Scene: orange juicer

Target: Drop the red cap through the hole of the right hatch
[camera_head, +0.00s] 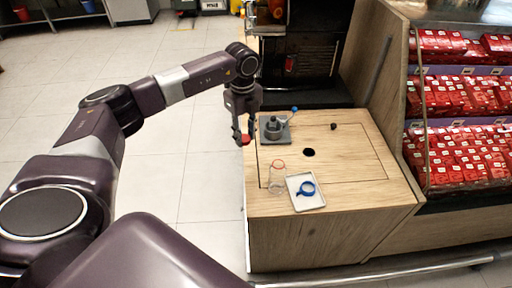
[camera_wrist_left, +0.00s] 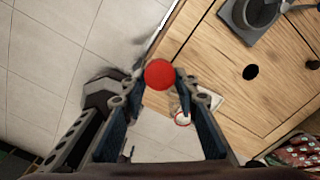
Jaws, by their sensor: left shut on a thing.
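My left gripper (camera_head: 243,132) is shut on the red cap (camera_head: 246,140), just beyond the left edge of the wooden counter (camera_head: 345,182). In the left wrist view the red cap (camera_wrist_left: 159,74) sits between the two fingertips (camera_wrist_left: 160,82). The hatch outline shows on the counter top. Its round black hole (camera_head: 309,152) lies to the right of the gripper, and it also shows in the left wrist view (camera_wrist_left: 250,72). My right gripper is not in view.
A grey stand (camera_head: 274,130) is on the counter near the gripper. A clear cup with a red rim (camera_head: 277,180) and a white tray (camera_head: 310,204) holding a blue ring-shaped item (camera_head: 306,189) are at the front. A small black knob (camera_head: 333,126) is behind the hole. Red packages (camera_head: 455,100) fill shelves at right.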

